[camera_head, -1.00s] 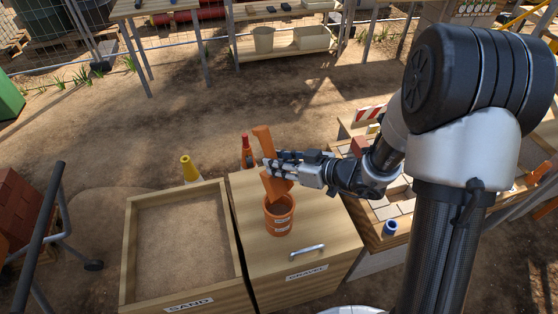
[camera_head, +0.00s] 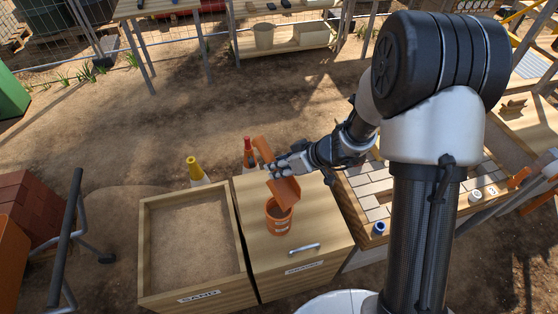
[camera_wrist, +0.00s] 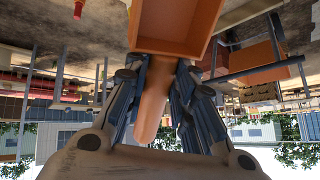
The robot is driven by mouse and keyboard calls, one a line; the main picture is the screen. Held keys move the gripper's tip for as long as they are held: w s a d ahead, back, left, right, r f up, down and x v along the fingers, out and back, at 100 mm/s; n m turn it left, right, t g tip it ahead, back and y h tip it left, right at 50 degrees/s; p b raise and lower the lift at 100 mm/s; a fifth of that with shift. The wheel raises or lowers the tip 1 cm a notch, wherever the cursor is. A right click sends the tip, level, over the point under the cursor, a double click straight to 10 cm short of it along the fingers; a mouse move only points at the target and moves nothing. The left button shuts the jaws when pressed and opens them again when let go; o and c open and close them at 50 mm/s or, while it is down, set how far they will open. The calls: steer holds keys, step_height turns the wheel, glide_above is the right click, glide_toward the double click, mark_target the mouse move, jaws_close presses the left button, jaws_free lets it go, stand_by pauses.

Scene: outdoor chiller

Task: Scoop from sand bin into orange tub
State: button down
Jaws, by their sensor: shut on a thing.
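My gripper (camera_head: 275,168) is shut on the handle of an orange scoop (camera_head: 285,190). The scoop is tilted, its pan low over the orange tub (camera_head: 277,219). In the wrist view the scoop's pan (camera_wrist: 176,22) is at the top, with its handle between my fingers; the part of the pan in view looks empty. The tub stands upright on the wooden lid of the gravel bin (camera_head: 265,247); its inside shows brownish, and I cannot tell how full it is. The open sand bin (camera_head: 150,255), labelled SAND, is to the left and holds a flat bed of sand (camera_head: 195,245).
A metal handle (camera_head: 304,249) is on the gravel lid near the tub. A paver table (camera_head: 372,186) with a blue-topped item (camera_head: 378,229) is to the right. A brick stack (camera_head: 25,203) is at left.

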steer(key=shift+r+g+h+p, duration=0.75)
steer(key=shift+r+p, duration=0.4)
steer(key=shift+p, duration=2.85)
steer(key=shift+p, duration=0.6)
steer(key=shift+f, duration=0.1)
steer(key=s+d+r+m+t+h+b, duration=0.1)
steer(key=d+r+m+b, duration=0.1)
steer(key=d+m+b, duration=0.2)
steer(key=s+d+r+m+t+h+b, duration=0.1)
steer(key=d+m+b, duration=0.3)
steer(key=d+b, duration=0.4)
steer(key=shift+s+d+r+t+h, duration=0.5)
steer(key=shift+d+r, duration=0.2)
steer(key=shift+d, duration=0.45)
steer(key=shift+w, duration=0.1)
